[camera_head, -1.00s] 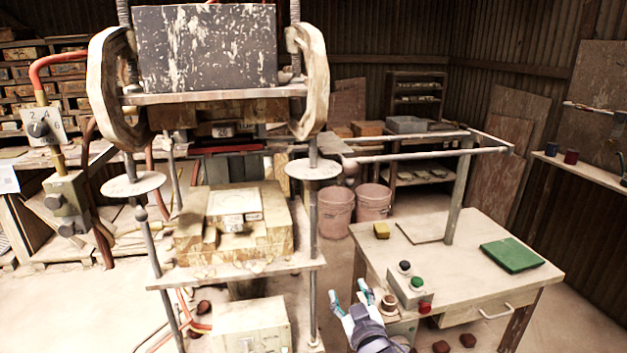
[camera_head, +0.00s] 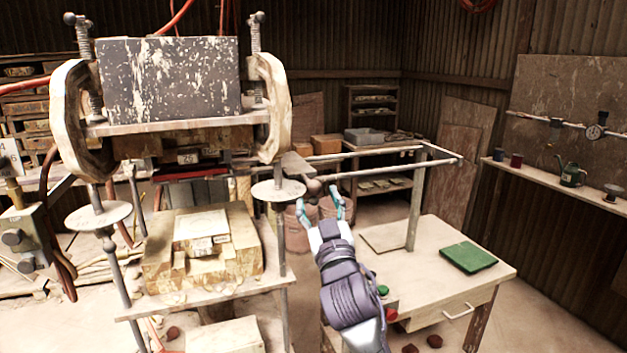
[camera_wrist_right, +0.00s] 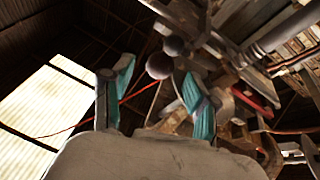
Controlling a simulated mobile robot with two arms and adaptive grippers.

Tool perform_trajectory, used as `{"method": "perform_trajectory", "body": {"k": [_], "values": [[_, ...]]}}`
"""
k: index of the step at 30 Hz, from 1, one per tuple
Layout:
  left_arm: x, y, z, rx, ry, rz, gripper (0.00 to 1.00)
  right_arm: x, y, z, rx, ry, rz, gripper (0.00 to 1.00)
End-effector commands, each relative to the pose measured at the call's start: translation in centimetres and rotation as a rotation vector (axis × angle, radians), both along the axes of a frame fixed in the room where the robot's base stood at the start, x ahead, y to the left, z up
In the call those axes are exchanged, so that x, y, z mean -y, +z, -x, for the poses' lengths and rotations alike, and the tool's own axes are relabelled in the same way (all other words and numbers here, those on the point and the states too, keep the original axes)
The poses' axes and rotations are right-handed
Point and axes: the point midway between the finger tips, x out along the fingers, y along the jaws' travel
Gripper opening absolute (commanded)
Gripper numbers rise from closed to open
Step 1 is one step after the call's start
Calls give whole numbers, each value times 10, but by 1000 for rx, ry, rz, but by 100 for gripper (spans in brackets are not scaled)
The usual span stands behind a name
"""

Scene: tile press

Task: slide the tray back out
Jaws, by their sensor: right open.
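The press (camera_head: 183,125) stands at left, with two rails (camera_head: 385,162) running out from it to the right. My right gripper (camera_head: 318,202) is open and empty, raised just below the knob. In the right wrist view a ball (camera_wrist_right: 159,66) appears between the open fingertips (camera_wrist_right: 155,78); I cannot tell whether they touch. My left gripper is not in view.
A wooden table (camera_head: 420,240) with a green pad (camera_head: 468,257) and control buttons stands at right, partly behind my right arm. A round disc (camera_head: 278,190) on the press column is close left of the gripper. Pink buckets (camera_head: 297,235) stand behind.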

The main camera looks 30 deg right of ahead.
Motion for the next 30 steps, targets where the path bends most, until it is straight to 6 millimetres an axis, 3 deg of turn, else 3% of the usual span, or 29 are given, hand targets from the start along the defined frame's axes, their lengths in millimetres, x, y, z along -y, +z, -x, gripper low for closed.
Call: {"method": "perform_trajectory", "body": {"k": [7, 19, 27, 30], "values": [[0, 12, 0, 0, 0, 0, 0, 11, 13, -28, -1, 0, 0, 59], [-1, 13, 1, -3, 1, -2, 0, 12, 14, -34, -1, 0, 0, 57], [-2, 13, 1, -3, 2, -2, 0, 12, 14, -34, -1, 0, 0, 12], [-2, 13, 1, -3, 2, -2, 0, 12, 14, -34, -1, 0, 0, 0]]}}
